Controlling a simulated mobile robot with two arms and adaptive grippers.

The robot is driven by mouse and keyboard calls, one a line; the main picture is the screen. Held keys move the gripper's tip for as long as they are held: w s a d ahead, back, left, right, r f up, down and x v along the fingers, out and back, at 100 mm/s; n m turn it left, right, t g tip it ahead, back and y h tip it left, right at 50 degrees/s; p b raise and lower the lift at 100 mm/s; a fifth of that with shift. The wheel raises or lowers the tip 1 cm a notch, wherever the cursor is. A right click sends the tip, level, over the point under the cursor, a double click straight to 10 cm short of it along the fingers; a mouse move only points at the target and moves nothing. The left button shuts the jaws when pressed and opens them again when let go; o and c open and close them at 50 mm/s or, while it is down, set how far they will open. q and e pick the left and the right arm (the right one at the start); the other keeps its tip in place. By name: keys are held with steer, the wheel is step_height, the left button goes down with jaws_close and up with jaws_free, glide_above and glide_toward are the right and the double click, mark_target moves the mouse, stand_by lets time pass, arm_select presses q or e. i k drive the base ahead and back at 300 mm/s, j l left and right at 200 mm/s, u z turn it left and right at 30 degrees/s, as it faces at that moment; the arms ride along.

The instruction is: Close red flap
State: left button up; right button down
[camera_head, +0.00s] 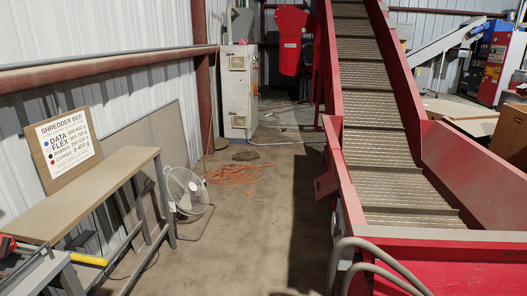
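A small red plate (325,183) juts out to the left from the side wall of the red conveyor (345,195), near the middle of the picture. It looks like a flap standing partly out from the wall. A larger red panel (291,38) stands upright at the back, left of the conveyor's upper end. I cannot tell for sure which of the two is the red flap. Neither of my grippers shows in the head view.
A wooden-topped bench (85,200) with a sign board (63,148) runs along the left wall. A white fan (187,192) and orange cable (235,174) are on the floor. Grey hoses (375,250) arch over the conveyor's near end. The concrete floor (245,235) between is clear.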

mark_target(327, 183)
steer(key=i, duration=2.5)
